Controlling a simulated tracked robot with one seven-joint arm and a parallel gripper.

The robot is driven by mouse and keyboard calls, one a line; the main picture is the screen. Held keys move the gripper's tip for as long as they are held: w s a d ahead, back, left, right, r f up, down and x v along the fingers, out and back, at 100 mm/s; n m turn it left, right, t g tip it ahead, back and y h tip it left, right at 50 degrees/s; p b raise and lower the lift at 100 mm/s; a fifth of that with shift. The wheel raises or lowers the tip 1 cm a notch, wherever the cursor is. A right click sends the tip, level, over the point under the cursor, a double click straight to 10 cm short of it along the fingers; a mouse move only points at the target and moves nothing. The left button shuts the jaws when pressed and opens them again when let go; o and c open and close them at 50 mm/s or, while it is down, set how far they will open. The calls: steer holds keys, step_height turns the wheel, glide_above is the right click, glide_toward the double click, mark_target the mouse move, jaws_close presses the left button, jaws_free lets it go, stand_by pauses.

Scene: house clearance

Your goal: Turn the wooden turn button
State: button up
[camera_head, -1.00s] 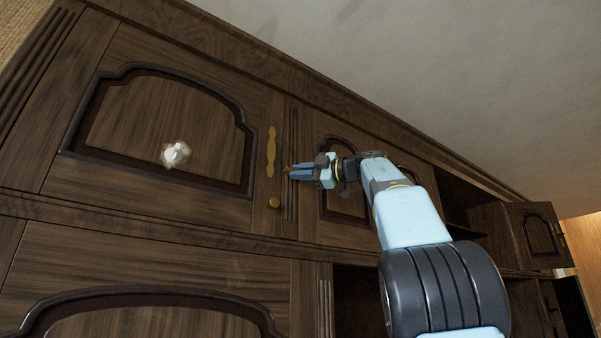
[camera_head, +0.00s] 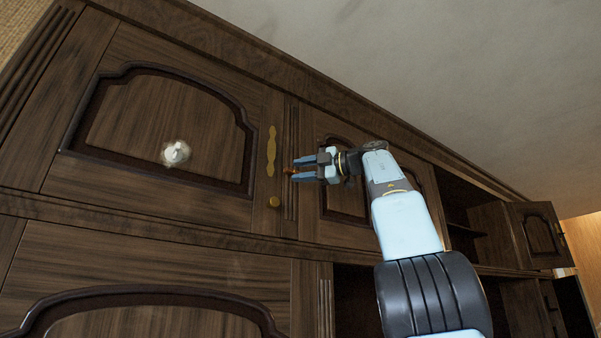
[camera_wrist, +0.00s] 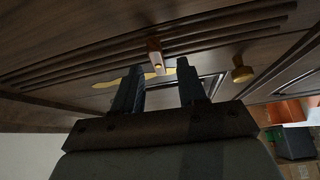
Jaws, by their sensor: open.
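The wooden turn button (camera_wrist: 154,48) is a small reddish-brown block on the fluted strip beside a cupboard door. In the wrist view it stands just beyond the gap between my fingertips, clear of both. In the head view only a small bit of it (camera_head: 289,170) shows by the fingertips. My gripper (camera_head: 294,167) is open and empty in front of the strip, pointing left; its two dark fingers also show in the wrist view (camera_wrist: 158,65). I cannot tell how far the tips are from the button in depth.
A brass plate (camera_head: 271,152) and a round brass knob (camera_head: 273,202) sit on the door edge left of my gripper. The door panel (camera_head: 205,115) has a pale round patch. An open cupboard door (camera_head: 540,238) stands out at the far right.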

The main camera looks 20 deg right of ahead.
steer(key=s, duration=0.1)
steer(key=s+d, duration=0.1)
steer(key=s, duration=0.3)
steer(key=shift+d, duration=0.25)
steer(key=v, duration=1.3)
steer(key=shift+s+d, duration=0.2)
steer(key=shift+d, duration=0.15)
